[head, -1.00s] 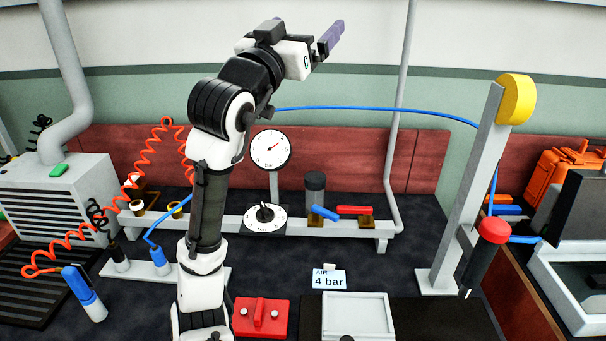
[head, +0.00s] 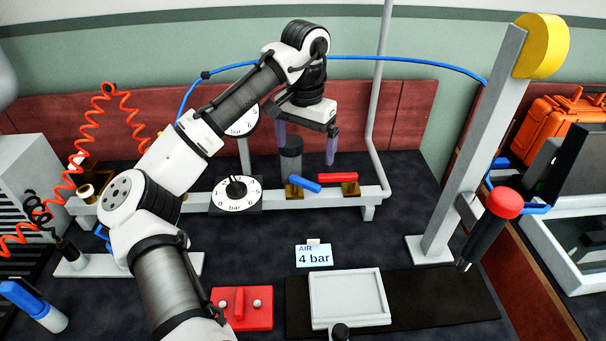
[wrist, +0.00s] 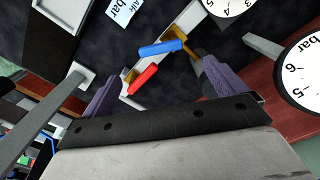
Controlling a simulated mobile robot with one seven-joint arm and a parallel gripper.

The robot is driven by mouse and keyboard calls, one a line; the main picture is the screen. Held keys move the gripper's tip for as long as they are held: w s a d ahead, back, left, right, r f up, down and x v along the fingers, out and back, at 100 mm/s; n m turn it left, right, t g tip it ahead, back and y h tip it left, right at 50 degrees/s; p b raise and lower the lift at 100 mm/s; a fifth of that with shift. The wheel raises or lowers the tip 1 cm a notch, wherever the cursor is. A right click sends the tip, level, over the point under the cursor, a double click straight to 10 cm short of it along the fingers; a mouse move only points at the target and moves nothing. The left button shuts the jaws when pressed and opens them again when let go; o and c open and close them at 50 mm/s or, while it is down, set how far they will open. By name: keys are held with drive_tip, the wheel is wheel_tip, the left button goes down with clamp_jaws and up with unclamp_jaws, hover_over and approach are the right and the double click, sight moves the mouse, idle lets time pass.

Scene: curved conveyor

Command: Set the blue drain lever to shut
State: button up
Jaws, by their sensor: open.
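The blue drain lever (head: 305,184) sits on a brass valve at the white rail, just below the dark filter bowl (head: 291,160), slanting down to the right. In the wrist view the blue lever (wrist: 160,48) lies ahead, between and beyond the fingertips. My gripper (head: 306,145) points down above and behind the levers, its purple fingers spread wide and empty. In the wrist view my gripper (wrist: 152,80) is open with nothing between its fingers. The red lever (head: 338,177) lies level just right of the blue one; it also shows in the wrist view (wrist: 143,79).
A grey post (head: 470,150) rises at right.

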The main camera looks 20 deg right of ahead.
sight(304, 181)
wheel_tip(304, 181, down, 9)
drive_tip(key=shift+f, duration=0.1)
idle(0.3)
drive_tip(key=c, duration=1.4)
drive_tip(key=shift+w, duration=0.1)
